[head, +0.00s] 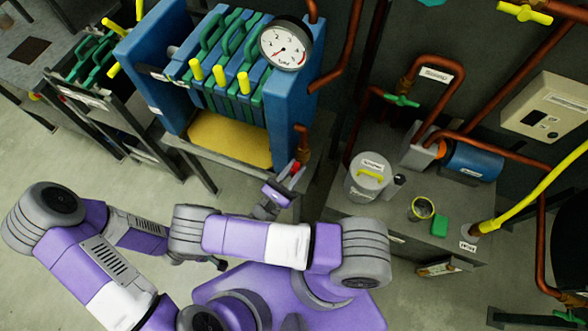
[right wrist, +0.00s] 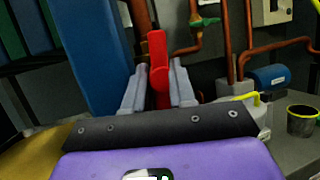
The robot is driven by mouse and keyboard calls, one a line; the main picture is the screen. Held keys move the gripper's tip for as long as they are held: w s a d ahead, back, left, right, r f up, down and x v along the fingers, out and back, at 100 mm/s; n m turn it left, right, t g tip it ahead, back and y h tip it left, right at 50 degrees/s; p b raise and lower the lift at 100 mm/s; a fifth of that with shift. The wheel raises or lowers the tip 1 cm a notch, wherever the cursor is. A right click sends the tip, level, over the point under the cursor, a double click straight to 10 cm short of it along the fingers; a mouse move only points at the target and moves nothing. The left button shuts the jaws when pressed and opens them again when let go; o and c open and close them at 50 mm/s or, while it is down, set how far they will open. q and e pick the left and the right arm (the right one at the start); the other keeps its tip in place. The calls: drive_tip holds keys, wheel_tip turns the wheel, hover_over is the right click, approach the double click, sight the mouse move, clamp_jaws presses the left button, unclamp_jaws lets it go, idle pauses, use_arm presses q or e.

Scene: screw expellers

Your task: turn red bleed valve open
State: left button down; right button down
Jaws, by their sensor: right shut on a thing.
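The red bleed valve handle (head: 295,167) is below the copper pipe at the front right corner of the blue plate press. In the right wrist view the red handle (right wrist: 157,50) stands roughly upright between the grey fingers. My right gripper (head: 288,182) is shut on the handle; its fingers also show in the right wrist view (right wrist: 158,82), one on each side of it. The lower part of the handle is hidden behind the gripper body. The end of my left arm (head: 220,264) shows only as a dark tip, mostly hidden, and its jaws cannot be made out.
The blue press (head: 290,110) with a round gauge (head: 286,44) rises beside the valve. A grey bench (head: 345,205) to the right bears a lidded pot (head: 365,183), a dark cup (head: 422,208) and a blue motor (head: 472,160). Copper pipes run behind. Open floor lies at left.

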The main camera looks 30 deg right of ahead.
drive_tip(key=shift+s+f+n+t, duration=0.15)
drive_tip(key=shift+n+t, duration=0.15)
drive_tip(key=shift+n, duration=0.3)
drive_tip(key=c, duration=1)
unclamp_jaws()
drive_tip(key=shift+d, duration=0.1)
drive_tip(key=shift+c, duration=0.2)
drive_tip(key=b+v, duration=0.3)
drive_tip(key=v, duration=0.4)
drive_tip(key=shift+a, duration=0.3)
